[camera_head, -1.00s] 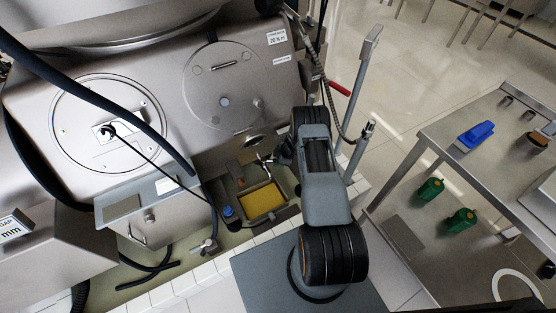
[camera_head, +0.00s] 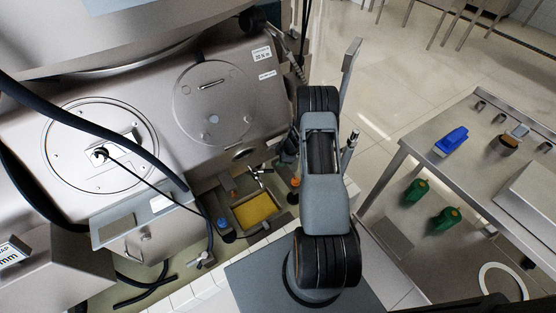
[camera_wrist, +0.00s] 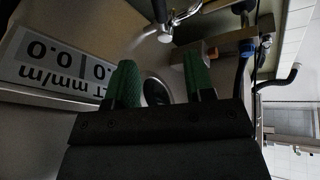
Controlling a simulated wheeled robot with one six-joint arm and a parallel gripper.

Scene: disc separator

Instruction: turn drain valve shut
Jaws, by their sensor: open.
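A small bright metal tap (camera_head: 258,172), which looks like the drain valve, sits under the machine's front, above a yellow-bottomed tray (camera_head: 234,217). In the wrist view a shiny metal tap or lever (camera_wrist: 178,22) shows at the top, beyond my fingers; it looks like the same part. I cannot tell its handle's setting. My gripper (camera_wrist: 160,84) has two green fingertips, set apart with nothing between them, short of the metal part. In the head view my own arm hides the gripper.
A second small metal valve (camera_head: 203,259) lies by the black hoses on the floor at lower left. A blue-capped item (camera_head: 223,224) and an orange-topped item (camera_head: 294,184) stand beside the tray. A steel table (camera_head: 455,165) stands at right.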

